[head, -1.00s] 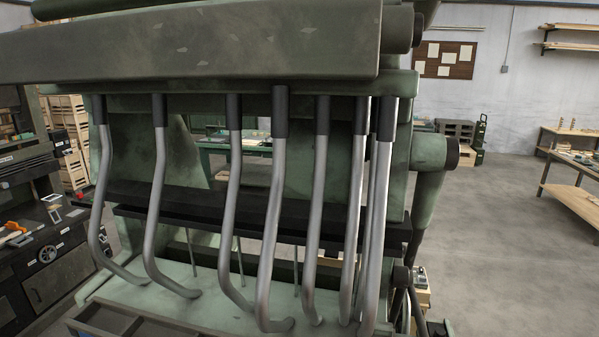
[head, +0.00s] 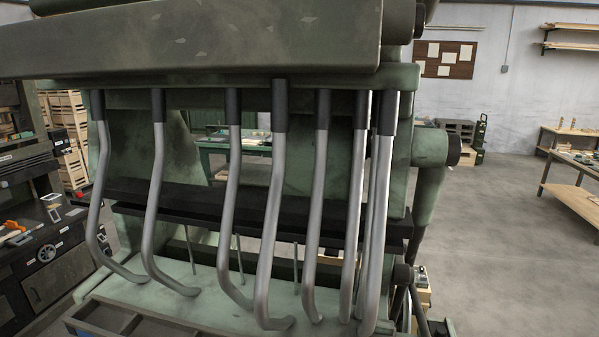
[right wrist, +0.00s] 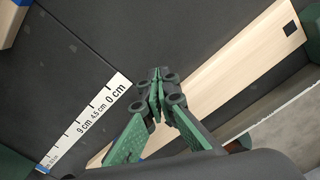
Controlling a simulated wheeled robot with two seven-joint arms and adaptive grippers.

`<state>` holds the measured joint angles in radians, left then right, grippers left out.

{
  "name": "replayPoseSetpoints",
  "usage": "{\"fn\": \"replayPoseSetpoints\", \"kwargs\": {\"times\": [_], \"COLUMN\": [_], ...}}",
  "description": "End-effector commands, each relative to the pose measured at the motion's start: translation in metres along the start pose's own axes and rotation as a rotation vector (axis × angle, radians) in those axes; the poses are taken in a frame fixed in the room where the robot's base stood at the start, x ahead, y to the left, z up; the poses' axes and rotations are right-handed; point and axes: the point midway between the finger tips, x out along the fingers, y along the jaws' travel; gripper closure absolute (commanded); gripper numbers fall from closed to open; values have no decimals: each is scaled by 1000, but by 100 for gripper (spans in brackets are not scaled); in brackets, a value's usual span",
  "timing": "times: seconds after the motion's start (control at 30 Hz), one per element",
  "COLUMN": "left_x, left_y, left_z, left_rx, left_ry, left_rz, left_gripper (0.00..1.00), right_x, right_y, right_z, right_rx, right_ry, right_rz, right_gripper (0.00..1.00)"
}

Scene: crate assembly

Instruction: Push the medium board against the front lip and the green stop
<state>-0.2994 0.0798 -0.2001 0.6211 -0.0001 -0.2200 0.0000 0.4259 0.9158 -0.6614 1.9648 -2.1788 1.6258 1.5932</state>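In the right wrist view a long pale wooden board (right wrist: 235,75) with a black square near its upper right end lies diagonally on a dark surface. I cannot tell its size class. My right gripper (right wrist: 157,88), with green fingers, has its tips together beside the board's upper left edge and partly covers it. I see nothing between the tips; contact with the board is unclear. A green piece (right wrist: 311,28) at the board's upper right end may be the green stop. My left gripper is in neither view.
A white scale (right wrist: 92,115) marked 0, 4.5 and 9 cm lies left of the gripper. Another wooden piece (right wrist: 10,25) shows at the upper left. In the head view a large green machine (head: 200,45) with several bent metal rods (head: 270,230) blocks the work area.

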Motion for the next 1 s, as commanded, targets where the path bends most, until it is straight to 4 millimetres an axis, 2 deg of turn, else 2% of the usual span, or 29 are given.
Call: {"fn": "replayPoseSetpoints", "kwargs": {"times": [0.3,1.0], "left_x": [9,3], "left_y": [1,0], "left_z": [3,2], "left_rx": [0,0], "left_ry": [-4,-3], "left_rz": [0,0], "left_gripper": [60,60], "right_x": [14,8], "right_y": [0,0], "right_z": [0,0], "right_rx": [0,0], "right_ry": [0,0], "right_rz": [-1,-1], "right_gripper": [100,100]}}
